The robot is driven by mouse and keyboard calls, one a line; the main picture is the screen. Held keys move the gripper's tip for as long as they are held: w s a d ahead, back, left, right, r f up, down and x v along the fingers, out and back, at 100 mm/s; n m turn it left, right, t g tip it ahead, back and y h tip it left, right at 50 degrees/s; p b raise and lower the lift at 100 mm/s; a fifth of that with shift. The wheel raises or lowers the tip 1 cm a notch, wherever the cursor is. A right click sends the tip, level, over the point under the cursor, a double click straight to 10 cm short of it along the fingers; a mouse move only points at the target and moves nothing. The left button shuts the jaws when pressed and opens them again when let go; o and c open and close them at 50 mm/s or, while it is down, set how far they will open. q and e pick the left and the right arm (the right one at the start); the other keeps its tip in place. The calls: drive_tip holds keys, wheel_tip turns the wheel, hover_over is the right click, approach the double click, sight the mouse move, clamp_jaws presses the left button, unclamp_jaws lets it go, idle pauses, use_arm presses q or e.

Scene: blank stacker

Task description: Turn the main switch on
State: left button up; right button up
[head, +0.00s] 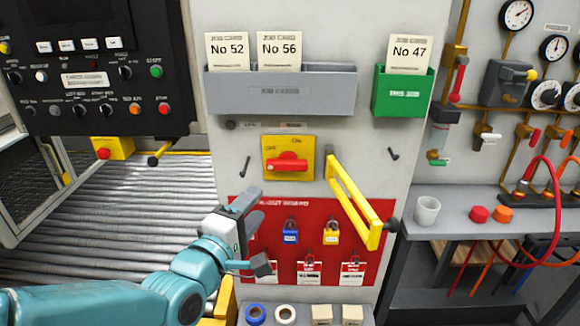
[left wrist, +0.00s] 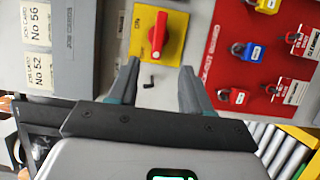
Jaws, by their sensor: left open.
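The main switch is a red handle (head: 287,163) on a yellow plate (head: 305,148) on the grey cabinet front. The handle lies level in the head view, with small OFF and ON labels above it at left and right. In the left wrist view, which is turned sideways, the red handle (left wrist: 158,36) shows upright on the yellow plate (left wrist: 176,47). My left gripper (head: 256,232) is open and empty, below and left of the switch, in front of the red lockout board. In the wrist view its fingers (left wrist: 160,90) point toward the plate, apart from it. My right gripper is not in view.
A yellow hinged bar (head: 352,203) sticks out right of the switch. The red lockout board (head: 310,262) below holds padlocks and tags. A grey job card holder (head: 280,90) is above. A roller conveyor (head: 120,215) lies left.

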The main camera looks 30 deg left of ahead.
sight(289, 168)
use_arm(q)
drive_tip(key=w+p, duration=0.1)
drive_tip(key=w, duration=0.4)
drive_tip(key=w+a+p, duration=0.1)
drive_tip(key=w, duration=0.4)
drive_tip(key=w+a+p, duration=0.1)
drive_tip(key=w, duration=0.4)
drive_tip(key=shift+s+a, duration=0.1)
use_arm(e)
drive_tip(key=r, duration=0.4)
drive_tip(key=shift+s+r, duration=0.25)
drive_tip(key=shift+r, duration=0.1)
use_arm(q)
clamp_jaws()
